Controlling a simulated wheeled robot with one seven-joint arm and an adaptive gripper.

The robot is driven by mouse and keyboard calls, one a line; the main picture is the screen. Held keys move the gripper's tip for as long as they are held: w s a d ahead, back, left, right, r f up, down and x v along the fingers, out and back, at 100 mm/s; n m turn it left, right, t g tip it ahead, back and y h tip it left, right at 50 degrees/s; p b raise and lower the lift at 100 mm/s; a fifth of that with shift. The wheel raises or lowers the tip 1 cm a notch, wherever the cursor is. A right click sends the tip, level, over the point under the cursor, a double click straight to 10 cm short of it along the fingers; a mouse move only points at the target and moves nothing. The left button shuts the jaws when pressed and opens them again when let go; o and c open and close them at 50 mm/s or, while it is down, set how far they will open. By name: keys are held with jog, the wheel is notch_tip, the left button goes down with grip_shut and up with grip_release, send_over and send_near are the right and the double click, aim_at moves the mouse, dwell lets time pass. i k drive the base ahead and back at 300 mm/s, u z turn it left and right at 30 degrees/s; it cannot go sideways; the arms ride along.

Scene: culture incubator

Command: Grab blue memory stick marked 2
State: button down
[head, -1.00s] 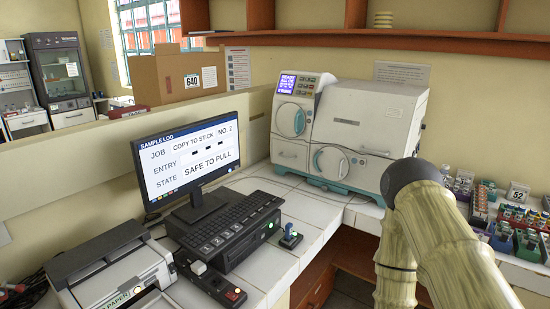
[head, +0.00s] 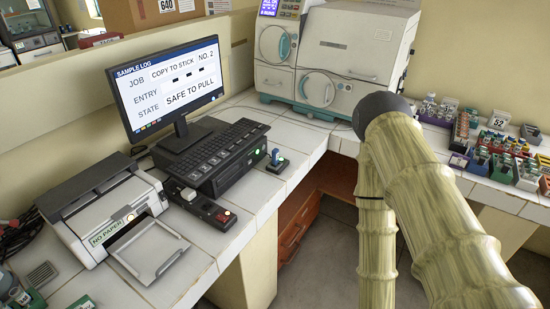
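A small blue upright piece (head: 275,156) stands on a dark base on the tiled counter, just right of the black computer unit. It may be the blue memory stick; no number can be read on it. A dark strip (head: 208,209) in front of the unit carries a white piece and a red button. The monitor (head: 165,84) reads "COPY TO STICK NO. 2" and "SAFE TO PULL". My arm's pale ribbed links and dark joint rise at the right, but my gripper is out of view.
A keyboard lies on the black computer unit (head: 223,162), which shows a green light. A printer (head: 105,220) marked "NO PAPER" is at left. A white incubator-like machine (head: 325,60) stands behind. Racks of vials (head: 490,155) line the right counter. Bare tiles (head: 310,135) lie right of the blue piece.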

aim_at(275, 152)
jog(key=z, duration=2.05)
jog(key=i, duration=1.35)
jog(key=u, duration=2.35)
